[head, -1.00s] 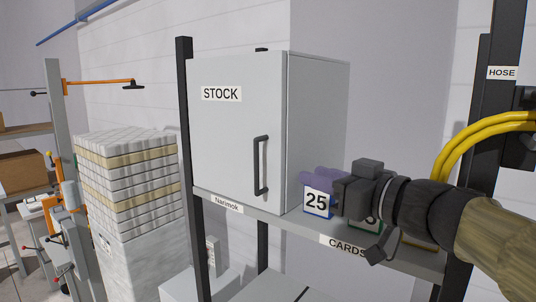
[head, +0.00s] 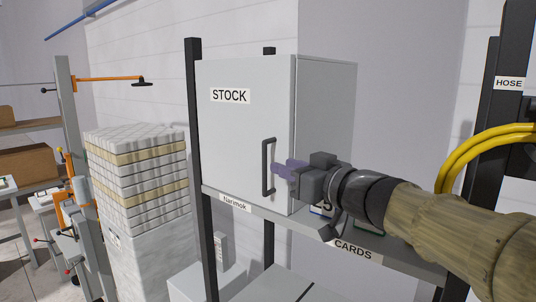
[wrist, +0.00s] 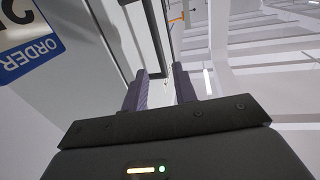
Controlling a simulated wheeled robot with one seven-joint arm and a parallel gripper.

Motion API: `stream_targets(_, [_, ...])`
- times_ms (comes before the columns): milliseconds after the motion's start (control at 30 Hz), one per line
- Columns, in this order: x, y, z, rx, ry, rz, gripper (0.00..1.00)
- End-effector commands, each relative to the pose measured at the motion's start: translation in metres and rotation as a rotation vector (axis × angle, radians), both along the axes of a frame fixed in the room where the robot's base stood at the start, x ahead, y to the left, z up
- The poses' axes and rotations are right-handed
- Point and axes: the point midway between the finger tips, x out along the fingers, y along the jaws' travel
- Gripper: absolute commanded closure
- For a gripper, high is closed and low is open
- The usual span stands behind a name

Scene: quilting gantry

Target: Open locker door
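The locker (head: 325,110) is a light grey box on a shelf. Its door (head: 225,130), labelled STOCK, is closed. A dark vertical bar handle (head: 265,168) is on the door's right side. My gripper (head: 279,169) is beside the handle, with its purple fingers pointing at it from the right. In the wrist view the two fingers (wrist: 160,90) are apart, with a gap between them. A dark bar that looks like the handle (wrist: 156,40) shows just beyond the fingertips. I cannot tell whether the fingers touch it.
The shelf edge (head: 285,228) runs below the locker, with a CARDS label under my arm. A number card (head: 321,209) is partly hidden behind my gripper. A black post (head: 199,150) stands left of the locker, before a tall stack of folded fabric (head: 135,170). Yellow hose (head: 470,150) hangs at right.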

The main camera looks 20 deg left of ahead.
Motion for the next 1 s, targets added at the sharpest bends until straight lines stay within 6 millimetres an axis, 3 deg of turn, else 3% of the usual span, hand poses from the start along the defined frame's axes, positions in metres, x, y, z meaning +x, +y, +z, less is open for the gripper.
stream_targets(400, [0.038,0.057,0.001,0.000,0.001,0.000,0.72])
stream_targets(800, [0.043,0.064,0.000,0.000,0.000,-0.001,0.72])
stream_targets(933, [0.043,0.064,0.000,0.000,0.000,-0.001,0.97])
stream_targets(1000, [0.043,0.064,0.000,0.000,0.000,-0.001,1.00])
